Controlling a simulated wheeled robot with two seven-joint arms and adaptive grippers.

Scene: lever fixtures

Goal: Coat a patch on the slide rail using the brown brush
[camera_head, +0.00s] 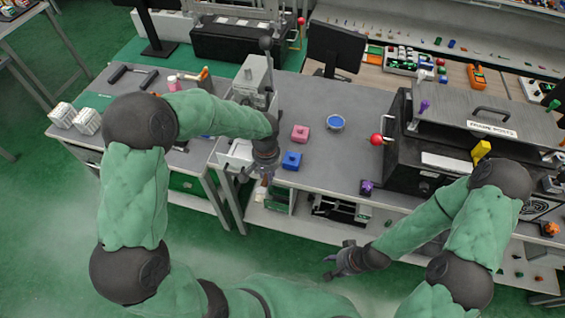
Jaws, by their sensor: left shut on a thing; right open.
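My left gripper (262,178) points down at the front edge of the grey bench, near the pale grey metal fixture (236,154). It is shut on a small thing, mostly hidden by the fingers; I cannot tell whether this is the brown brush. An orange-brown handled item (203,73) lies on the left bench beside a pink jar (172,83). I cannot clearly pick out the slide rail; my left forearm covers part of the fixture. My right gripper (330,267) is open and empty, low in front of the bench, apart from everything.
On the grey bench (345,105) stand a pink block (300,133), a blue block (292,160) and a blue bowl (336,122). A black machine with a red-knobbed lever (376,139) is at right. A monitor (335,46) stands behind. The bench middle is mostly clear.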

